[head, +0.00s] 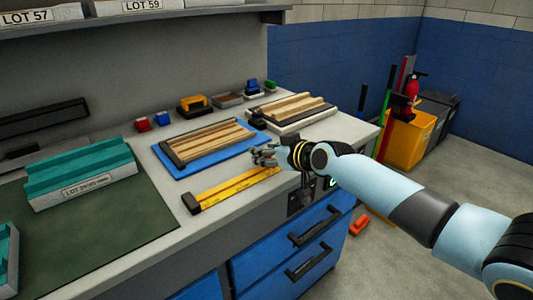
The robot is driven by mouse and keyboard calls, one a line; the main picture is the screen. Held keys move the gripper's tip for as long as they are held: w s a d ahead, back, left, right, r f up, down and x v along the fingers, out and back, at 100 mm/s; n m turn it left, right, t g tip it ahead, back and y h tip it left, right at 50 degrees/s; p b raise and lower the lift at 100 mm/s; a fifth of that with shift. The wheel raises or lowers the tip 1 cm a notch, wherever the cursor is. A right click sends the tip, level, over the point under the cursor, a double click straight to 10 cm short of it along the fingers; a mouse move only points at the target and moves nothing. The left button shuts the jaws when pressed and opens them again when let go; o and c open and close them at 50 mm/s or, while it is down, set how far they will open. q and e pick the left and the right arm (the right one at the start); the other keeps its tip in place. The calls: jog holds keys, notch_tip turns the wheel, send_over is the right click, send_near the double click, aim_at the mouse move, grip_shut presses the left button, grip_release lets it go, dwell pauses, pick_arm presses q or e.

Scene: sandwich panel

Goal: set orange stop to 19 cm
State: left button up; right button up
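A yellow ruler (232,188) with a black end block (190,204) lies along the front of the bench top, running from lower left to upper right. My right gripper (258,157) is at the ruler's right end, over or just behind it; contact cannot be told. Its grey fingers point left and are too small to show whether they are apart. I cannot make out an orange stop on the ruler; the gripper covers part of the right end. My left gripper is not in view.
Behind the ruler, a blue mat (176,172) bears wooden strips in a frame, with another wooden-strip panel (292,108) farther right. A teal block (80,172) stands on the green mat (95,230) at left. A red-orange object (360,225) lies on the floor.

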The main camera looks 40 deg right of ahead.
aim_at(235, 179)
grip_shut()
dwell(0.3)
jog(key=shift+a, duration=0.1)
jog(key=shift+a+p, duration=0.3)
jog(key=shift+a, duration=0.05)
jog(key=a+p, duration=0.1)
jog(key=a, duration=0.2)
jog(key=a+p, duration=0.1)
jog(key=a, duration=0.2)
jog(key=a+p, duration=0.1)
jog(key=a, duration=0.2)
jog(key=shift+s, duration=0.4)
